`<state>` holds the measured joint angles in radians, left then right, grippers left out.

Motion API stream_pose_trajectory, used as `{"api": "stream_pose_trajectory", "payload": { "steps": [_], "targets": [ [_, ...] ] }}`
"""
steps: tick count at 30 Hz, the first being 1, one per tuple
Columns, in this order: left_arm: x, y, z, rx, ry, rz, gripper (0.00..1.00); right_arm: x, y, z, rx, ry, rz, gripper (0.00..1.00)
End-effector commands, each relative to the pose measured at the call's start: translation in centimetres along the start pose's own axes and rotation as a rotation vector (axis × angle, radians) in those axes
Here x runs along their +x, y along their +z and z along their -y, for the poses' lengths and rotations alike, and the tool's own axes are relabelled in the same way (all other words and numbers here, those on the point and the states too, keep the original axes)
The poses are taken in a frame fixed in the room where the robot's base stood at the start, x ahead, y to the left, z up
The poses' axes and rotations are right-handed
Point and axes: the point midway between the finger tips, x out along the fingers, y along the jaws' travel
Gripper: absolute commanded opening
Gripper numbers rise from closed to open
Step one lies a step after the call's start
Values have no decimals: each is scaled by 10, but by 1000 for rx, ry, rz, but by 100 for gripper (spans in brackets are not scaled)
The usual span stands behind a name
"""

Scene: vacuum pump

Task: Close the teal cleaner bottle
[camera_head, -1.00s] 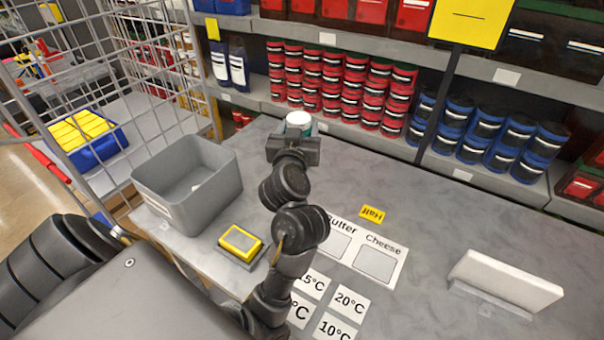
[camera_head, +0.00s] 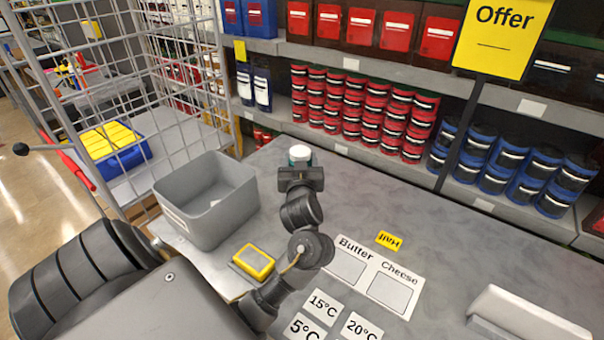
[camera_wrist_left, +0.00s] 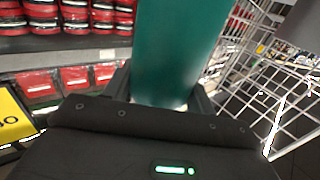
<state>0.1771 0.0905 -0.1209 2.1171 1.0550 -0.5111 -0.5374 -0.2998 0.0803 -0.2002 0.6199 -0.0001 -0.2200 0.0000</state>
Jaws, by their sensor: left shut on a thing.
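The teal cleaner bottle shows in the left wrist view (camera_wrist_left: 178,50) as a teal body between the two fingers. In the head view only its white top (camera_head: 300,153) and a little teal show, beyond my left gripper (camera_head: 301,170). My left gripper is shut on the bottle's body. The fingers and most of the bottle are hidden behind the gripper in the head view. I cannot tell whether the white top is a seated cap, or whether the bottle touches the table. My right gripper is not in view.
A grey open bin (camera_head: 190,220) stands left of the bottle. A yellow-edged block (camera_head: 253,262) lies nearer. A Butter/Cheese card (camera_head: 372,275), temperature cards and a white holder (camera_head: 528,318) are on the grey table (camera_head: 400,205). Shelves of red and blue cans stand behind; a wire cage at left.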

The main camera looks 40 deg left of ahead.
Motion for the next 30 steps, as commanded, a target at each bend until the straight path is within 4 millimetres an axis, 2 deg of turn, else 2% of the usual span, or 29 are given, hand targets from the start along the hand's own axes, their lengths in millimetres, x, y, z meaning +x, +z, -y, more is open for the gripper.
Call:
{"api": "stream_pose_trajectory", "payload": {
  "steps": [1,6,12,18,27,30],
  "targets": [
    [14,3,0,11,-2,-3,0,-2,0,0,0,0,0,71],
    [53,25,-2,10,-2,0,0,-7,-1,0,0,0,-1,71],
    [80,59,-5,6,-1,-1,0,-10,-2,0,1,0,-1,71],
    [91,72,-6,-1,0,-3,0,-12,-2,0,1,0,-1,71],
    [92,73,-7,-1,0,-3,0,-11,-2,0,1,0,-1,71],
    [97,80,-6,2,0,0,0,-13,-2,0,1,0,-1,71]
  ]
}}
